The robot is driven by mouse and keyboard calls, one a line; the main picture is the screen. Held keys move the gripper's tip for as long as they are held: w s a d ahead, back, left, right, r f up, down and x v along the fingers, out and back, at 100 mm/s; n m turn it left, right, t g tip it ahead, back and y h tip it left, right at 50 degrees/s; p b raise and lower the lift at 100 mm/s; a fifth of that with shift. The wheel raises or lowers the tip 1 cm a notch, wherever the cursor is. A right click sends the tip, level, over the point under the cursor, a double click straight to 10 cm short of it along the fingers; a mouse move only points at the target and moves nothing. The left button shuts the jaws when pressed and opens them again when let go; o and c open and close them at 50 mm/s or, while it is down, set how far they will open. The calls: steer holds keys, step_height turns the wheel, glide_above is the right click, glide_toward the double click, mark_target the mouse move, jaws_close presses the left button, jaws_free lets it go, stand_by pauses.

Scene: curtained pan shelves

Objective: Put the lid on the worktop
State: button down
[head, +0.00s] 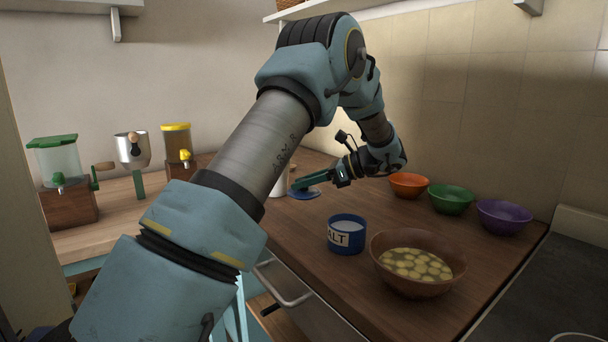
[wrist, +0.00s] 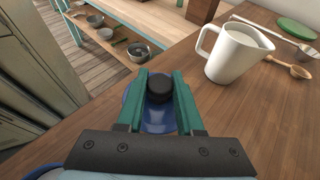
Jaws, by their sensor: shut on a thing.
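The lid (head: 304,194) is a blue disc with a black knob (wrist: 160,88). My gripper (wrist: 160,84) is shut on the knob, with one green finger on each side. The lid's blue disc shows below the knob in the wrist view (wrist: 152,116), partly hidden by the fingers. It is over the brown wooden worktop (head: 315,230), at or just above the surface; I cannot tell whether it touches. The blue salt jar (head: 346,235) stands open on the worktop, nearer than the lid, with white salt showing inside.
A white jug (wrist: 236,54) stands close by the lid, with a wooden spoon (wrist: 290,66) beyond it. A brown bowl of sliced food (head: 416,264) stands right of the jar. Orange (head: 408,186), green (head: 451,199) and purple (head: 504,217) bowls line the wall side.

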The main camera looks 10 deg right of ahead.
steer(key=shift+a+r+p, duration=0.1)
steer(key=shift+r+p, duration=0.05)
steer(key=shift+p, duration=0.2)
steer(key=b, duration=0.2)
glide_above(304, 219)
steer(key=shift+f, duration=2.65)
steer(key=shift+f, duration=0.15)
steer(key=shift+f, duration=0.55)
steer(key=shift+f, duration=0.25)
steer(key=shift+c, duration=2.3)
jaws_free()
